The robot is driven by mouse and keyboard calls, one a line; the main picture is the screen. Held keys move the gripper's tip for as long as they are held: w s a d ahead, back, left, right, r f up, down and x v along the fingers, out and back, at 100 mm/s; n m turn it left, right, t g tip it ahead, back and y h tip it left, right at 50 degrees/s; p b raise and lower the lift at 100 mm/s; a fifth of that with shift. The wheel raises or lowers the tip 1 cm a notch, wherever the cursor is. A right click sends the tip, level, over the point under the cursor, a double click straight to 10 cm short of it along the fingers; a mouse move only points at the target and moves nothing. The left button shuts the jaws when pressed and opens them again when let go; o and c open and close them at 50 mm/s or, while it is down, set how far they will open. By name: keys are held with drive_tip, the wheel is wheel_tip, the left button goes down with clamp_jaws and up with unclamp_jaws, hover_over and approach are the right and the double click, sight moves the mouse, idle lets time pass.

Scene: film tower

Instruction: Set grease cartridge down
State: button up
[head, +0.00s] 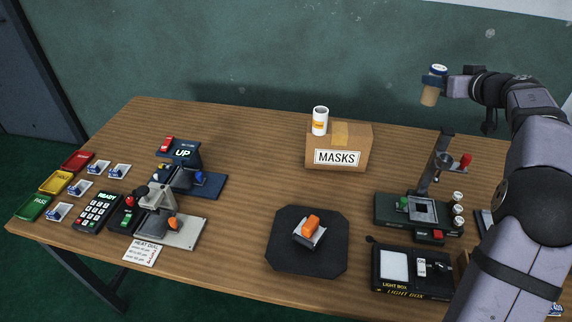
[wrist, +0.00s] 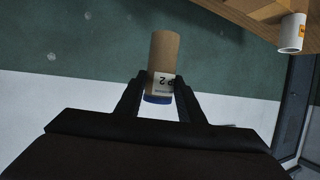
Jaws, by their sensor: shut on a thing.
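A tan cylindrical cartridge with a white label and a blue end (head: 431,93) is in my gripper (head: 446,84), high up at the right in the head view. In the wrist view the cartridge (wrist: 164,60) stands between the two black fingers of my gripper (wrist: 159,90), which are shut on it. Its label reads partly "P 2". The cartridge is in the air, clear of the table (head: 240,130), with its blue end up in the head view.
A black mat (head: 285,259) bears an orange-topped device. A press-like machine (head: 420,210) and light box (head: 395,285) stand at right. Bare wood shows left of the mat.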

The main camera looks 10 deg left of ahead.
drive_tip(key=w+a+f+p, duration=0.1)
drive_tip(key=a+f, duration=0.1)
drive_tip(key=a, duration=1)
drive_tip(key=w+a+f+p, duration=0.1)
drive_tip(key=a+f, duration=0.2)
drive_tip(key=a, duration=1)
drive_tip(key=s+a+f+n+g+y, duration=0.1)
drive_tip(key=s+a+f, duration=0.25)
drive_tip(key=a, duration=0.35)
drive_tip(key=s+a+f+n+y, duration=0.1)
drive_tip(key=s+a+f, duration=0.25)
drive_tip(key=a, duration=0.35)
drive_tip(key=s+a+f+n+g+y, duration=0.15)
drive_tip(key=a+f, duration=0.25)
drive_tip(key=a, duration=0.4)
drive_tip(key=shift+m+t+h, duration=0.25)
drive_tip(key=shift+m+t, duration=0.1)
drive_tip(key=shift+t, duration=0.1)
drive_tip(key=shift+s+d+f+p, duration=0.1)
drive_tip(key=shift+f, duration=1.6)
drive_tip(key=shift+s+d+f+p, duration=0.1)
drive_tip(key=shift+f+p, duration=0.05)
drive_tip(key=shift+f, duration=1.55)
drive_tip(key=shift+s+d+f+p, duration=0.1)
drive_tip(key=shift+f, duration=1.6)
drive_tip(key=shift+f, duration=0.1)
drive_tip(key=shift+f, duration=0.15)
drive_tip(key=o, duration=1.1)
drive_tip(key=shift+s+r, duration=0.1)
drive_tip(key=shift+r, duration=0.15)
